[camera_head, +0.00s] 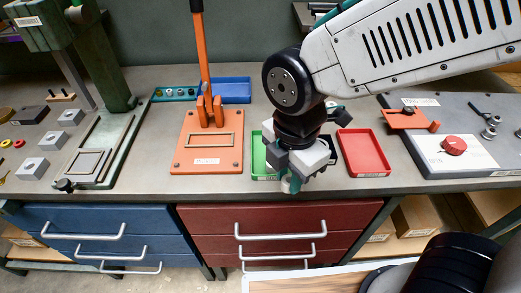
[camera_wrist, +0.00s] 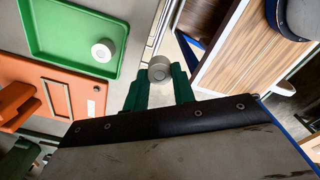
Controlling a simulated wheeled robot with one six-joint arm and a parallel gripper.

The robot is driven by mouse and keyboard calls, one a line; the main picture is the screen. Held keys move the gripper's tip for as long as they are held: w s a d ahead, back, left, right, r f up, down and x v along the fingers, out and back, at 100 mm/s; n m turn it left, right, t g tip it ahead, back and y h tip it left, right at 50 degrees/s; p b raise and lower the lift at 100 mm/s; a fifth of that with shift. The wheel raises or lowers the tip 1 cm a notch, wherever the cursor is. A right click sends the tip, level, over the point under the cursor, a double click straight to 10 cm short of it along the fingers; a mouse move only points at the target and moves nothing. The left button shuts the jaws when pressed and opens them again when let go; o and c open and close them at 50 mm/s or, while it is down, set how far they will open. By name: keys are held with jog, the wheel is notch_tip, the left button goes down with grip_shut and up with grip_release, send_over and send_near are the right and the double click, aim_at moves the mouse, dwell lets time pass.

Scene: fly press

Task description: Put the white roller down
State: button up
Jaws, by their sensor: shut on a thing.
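My gripper (camera_head: 291,183) is shut on the white roller (camera_wrist: 159,68), a short pale grey-white cylinder. In the wrist view it sits between the tips of the green fingers (camera_wrist: 158,90). In the head view the gripper hangs low near the front edge of the bench, just right of the green tray, and mostly hides the roller. The green tray (camera_wrist: 65,66) shows at upper left in the wrist view, with a white round piece (camera_wrist: 103,50) in it. The held roller is outside the tray's rim in that view. My wrist covers much of the tray (camera_head: 256,166) in the head view.
A red tray (camera_head: 363,153) lies right of my gripper, with a dark tray partly hidden between. The orange press (camera_head: 206,150) stands left, with a blue tray (camera_head: 238,88) behind it. A grey board (camera_head: 470,135) with a red knob is far right. Drawers (camera_head: 280,220) are below.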

jog(key=w, duration=0.4)
jog(key=w+a+f, duration=0.1)
jog(key=w, duration=0.3)
jog(key=w+a, duration=0.1)
jog(key=w, duration=0.4)
jog(key=shift+f, duration=1.9)
jog(key=o, duration=0.6)
jog(key=shift+f, duration=0.15)
jog(key=shift+o, duration=0.7)
